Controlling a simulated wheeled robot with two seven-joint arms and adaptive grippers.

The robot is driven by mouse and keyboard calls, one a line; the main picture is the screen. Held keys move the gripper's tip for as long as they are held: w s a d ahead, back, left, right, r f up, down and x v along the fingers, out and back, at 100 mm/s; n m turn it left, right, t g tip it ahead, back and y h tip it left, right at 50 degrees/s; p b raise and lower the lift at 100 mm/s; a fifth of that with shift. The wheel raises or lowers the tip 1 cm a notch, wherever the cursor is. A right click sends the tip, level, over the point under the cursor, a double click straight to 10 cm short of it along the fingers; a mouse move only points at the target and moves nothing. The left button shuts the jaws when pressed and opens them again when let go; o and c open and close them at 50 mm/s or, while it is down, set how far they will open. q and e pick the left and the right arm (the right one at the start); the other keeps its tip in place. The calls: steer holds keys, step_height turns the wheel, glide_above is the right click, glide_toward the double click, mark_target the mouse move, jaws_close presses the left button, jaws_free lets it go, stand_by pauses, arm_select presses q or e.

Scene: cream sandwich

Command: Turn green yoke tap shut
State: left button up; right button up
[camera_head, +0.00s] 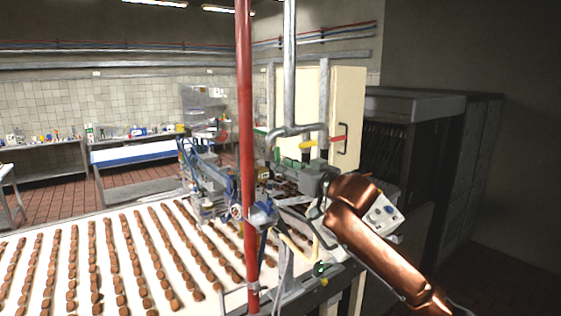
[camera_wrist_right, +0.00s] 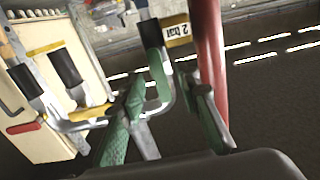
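The green tap (camera_wrist_right: 157,66) shows in the right wrist view as a green part below a dark collar on a grey pipe, beside a "2 bar" label (camera_wrist_right: 177,30). In the head view a small green part (camera_head: 261,131) shows at the left end of the pipe fitting. My right gripper (camera_wrist_right: 166,84) has green-faced fingers spread apart. The tap lies between and beyond their tips; I cannot tell whether they touch it. In the head view this gripper (camera_head: 291,158) is just below the pipe fitting, right of the red pipe. My left gripper is out of view.
A vertical red pipe (camera_head: 246,120) stands close left of my right gripper. A yellow lever (camera_head: 307,143) and a red lever (camera_head: 337,139) sit to the right. Machinery (camera_head: 205,165) crowds the area above a white conveyor (camera_head: 60,270) with rows of brown pieces.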

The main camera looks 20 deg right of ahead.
steer(key=shift+x, duration=1.2)
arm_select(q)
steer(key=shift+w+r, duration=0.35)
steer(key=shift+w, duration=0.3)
arm_select(e)
steer(key=shift+d, duration=0.1)
jaws_close()
